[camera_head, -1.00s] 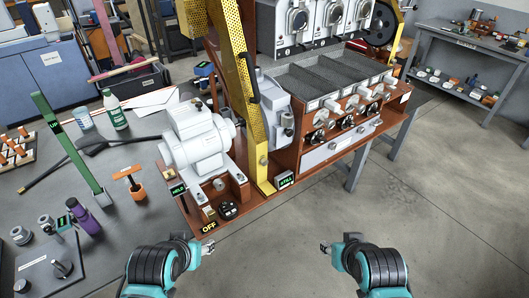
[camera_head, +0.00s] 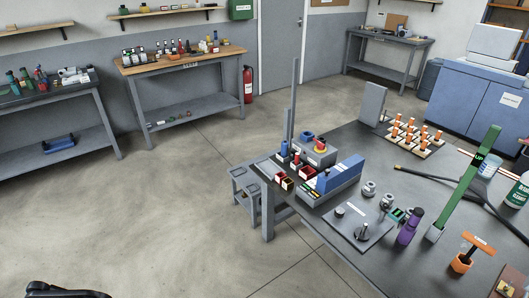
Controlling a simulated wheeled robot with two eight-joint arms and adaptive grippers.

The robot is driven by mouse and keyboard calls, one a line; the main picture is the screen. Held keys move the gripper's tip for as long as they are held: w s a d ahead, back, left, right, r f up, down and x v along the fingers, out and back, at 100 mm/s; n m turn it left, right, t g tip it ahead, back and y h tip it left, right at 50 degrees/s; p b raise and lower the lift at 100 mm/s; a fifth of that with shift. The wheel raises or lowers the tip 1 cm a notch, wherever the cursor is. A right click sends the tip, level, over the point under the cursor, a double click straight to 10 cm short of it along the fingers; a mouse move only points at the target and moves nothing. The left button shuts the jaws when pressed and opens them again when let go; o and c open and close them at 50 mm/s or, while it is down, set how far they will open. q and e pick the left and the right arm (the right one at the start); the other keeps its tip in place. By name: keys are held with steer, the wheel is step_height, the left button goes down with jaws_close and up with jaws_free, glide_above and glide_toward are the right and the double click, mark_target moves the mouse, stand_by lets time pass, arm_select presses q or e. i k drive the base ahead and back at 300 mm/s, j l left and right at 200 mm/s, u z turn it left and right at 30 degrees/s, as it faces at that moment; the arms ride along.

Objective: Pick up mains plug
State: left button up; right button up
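I cannot make out a mains plug for certain. A black cable (camera_head: 425,176) lies on the grey table at the right, with its thin end pointing left near the rack of orange-topped pieces. Its thicker part runs on to the right, and I cannot tell whether a plug is on it. Neither of my grippers is in view. A dark rounded shape at the bottom left edge looks like part of my arm, without fingers showing.
The grey table (camera_head: 340,160) bears a blue box (camera_head: 340,174), a purple bottle (camera_head: 411,226), an upright green bar (camera_head: 470,180) and an orange-topped stand (camera_head: 464,258). A wooden-topped bench (camera_head: 185,62) and a fire extinguisher (camera_head: 248,84) stand behind. The floor at left is clear.

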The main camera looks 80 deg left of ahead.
mark_target(284, 154)
steer(key=u, duration=2.6)
steer(key=i+j+z, duration=0.35)
steer(key=i, duration=0.45)
steer(key=i+j+z, duration=0.35)
steer(key=i+j, duration=0.3)
steer(key=i+j+z, duration=0.35)
steer(key=i+j, duration=0.35)
steer(key=j, duration=0.1)
